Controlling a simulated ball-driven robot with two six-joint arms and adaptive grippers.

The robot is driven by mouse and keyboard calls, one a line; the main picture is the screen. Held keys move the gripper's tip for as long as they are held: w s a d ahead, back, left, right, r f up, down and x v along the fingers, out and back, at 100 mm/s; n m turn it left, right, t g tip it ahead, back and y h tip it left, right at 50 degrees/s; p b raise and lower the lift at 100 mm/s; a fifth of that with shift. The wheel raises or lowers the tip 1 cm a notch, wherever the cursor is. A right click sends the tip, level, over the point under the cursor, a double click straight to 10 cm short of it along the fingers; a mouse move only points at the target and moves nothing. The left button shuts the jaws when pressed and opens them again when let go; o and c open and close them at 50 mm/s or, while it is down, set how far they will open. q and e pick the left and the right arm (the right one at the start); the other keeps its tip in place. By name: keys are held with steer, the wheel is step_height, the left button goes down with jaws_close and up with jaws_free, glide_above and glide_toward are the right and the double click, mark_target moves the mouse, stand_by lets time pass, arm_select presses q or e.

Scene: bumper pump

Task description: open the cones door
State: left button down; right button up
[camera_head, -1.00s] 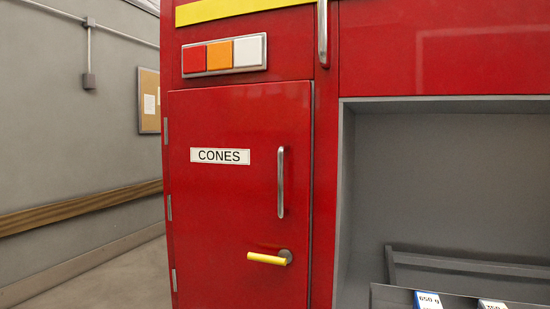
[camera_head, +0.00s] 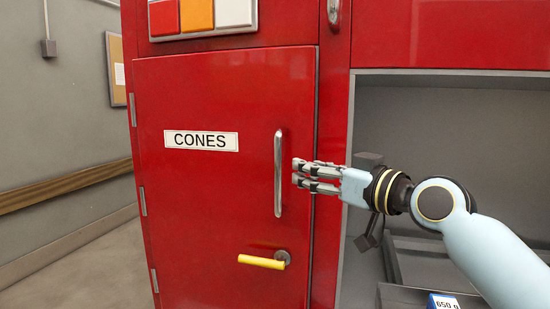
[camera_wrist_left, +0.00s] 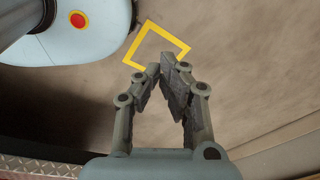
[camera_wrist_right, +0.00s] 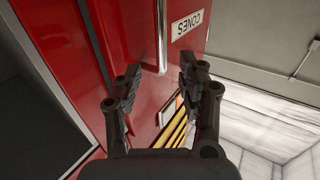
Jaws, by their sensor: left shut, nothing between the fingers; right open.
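The red cones door (camera_head: 220,200) is closed in the head view, with a white CONES label (camera_head: 201,141). A vertical metal bar handle (camera_head: 278,173) is near its right edge. A yellow lever (camera_head: 262,262) sits below it, lying about level. My right gripper (camera_head: 297,173) is open just right of the bar handle. In the right wrist view the right gripper (camera_wrist_right: 155,80) has its fingers apart, and the bar handle (camera_wrist_right: 162,35) shows beyond them, apart from the fingertips. My left gripper (camera_wrist_left: 162,68) is shut and empty over the floor, outside the head view.
Door hinges (camera_head: 143,201) run along the left edge. An open grey compartment (camera_head: 450,130) is to the right, with a blue-and-white box (camera_head: 442,301) low in it. A grey wall with a wooden rail (camera_head: 65,186) stands left, with free floor before it.

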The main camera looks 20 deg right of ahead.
mark_target(281, 163)
steer(key=x, duration=0.5)
steer(key=shift+w+a, duration=0.1)
steer(key=shift+a, duration=0.05)
steer(key=p+x, duration=0.1)
steer(key=x, duration=0.2)
steer(key=shift+w+a, duration=0.15)
steer(key=shift+w, duration=0.25)
steer(key=shift+w+a+f, duration=0.1)
steer(key=shift+w+a, duration=0.1)
steer(key=shift+w, duration=0.25)
steer(key=shift+c, duration=1.3)
jaws_close()
arm_select(q)
steer(key=shift+s+r, duration=0.45)
steer(key=shift+s, duration=0.3)
arm_select(e)
steer(key=shift+a, duration=0.1)
